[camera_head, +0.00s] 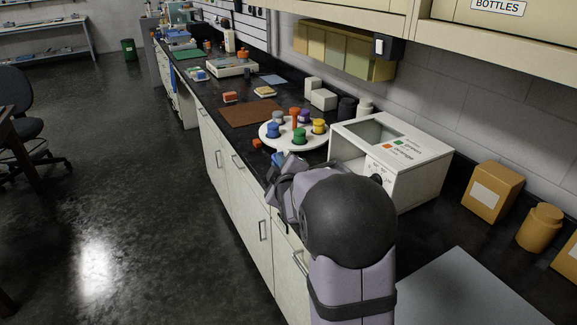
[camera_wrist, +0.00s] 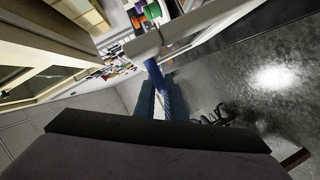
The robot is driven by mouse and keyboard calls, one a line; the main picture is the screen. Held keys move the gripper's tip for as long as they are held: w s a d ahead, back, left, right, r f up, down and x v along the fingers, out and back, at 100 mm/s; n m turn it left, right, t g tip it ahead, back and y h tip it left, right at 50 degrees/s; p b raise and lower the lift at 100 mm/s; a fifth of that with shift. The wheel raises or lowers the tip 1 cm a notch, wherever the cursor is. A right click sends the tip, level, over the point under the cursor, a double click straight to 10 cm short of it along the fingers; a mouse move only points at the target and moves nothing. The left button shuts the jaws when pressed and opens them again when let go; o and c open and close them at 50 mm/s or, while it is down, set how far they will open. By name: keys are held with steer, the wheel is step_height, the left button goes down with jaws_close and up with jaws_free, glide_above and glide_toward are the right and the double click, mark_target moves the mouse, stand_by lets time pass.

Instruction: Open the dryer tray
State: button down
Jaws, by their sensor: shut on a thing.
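The dryer (camera_head: 425,155) is a white box with a window in its top and green and orange marks, standing on the black counter. A round white tray (camera_head: 312,143) holding several coloured pieces sits in front of it to the left. My gripper is mostly hidden behind my own arm in the head view. In the wrist view my gripper (camera_wrist: 158,92) is shut on a blue handle-like piece (camera_wrist: 156,76). That piece reaches toward a pale edge (camera_wrist: 180,32), with coloured pieces beyond it. I cannot tell whether this edge belongs to the dryer or the round tray.
Yellow containers (camera_head: 493,191) stand right of the dryer. Cabinets (camera_head: 350,15) hang above.

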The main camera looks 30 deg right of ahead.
steer(key=shift+a+f, duration=0.1)
steer(key=shift+f, duration=0.1)
steer(key=c, duration=2.1)
jaws_free()
steer(key=shift+r, duration=0.1)
steer(key=shift+b+v, duration=0.75)
steer(key=shift+v, duration=2.95)
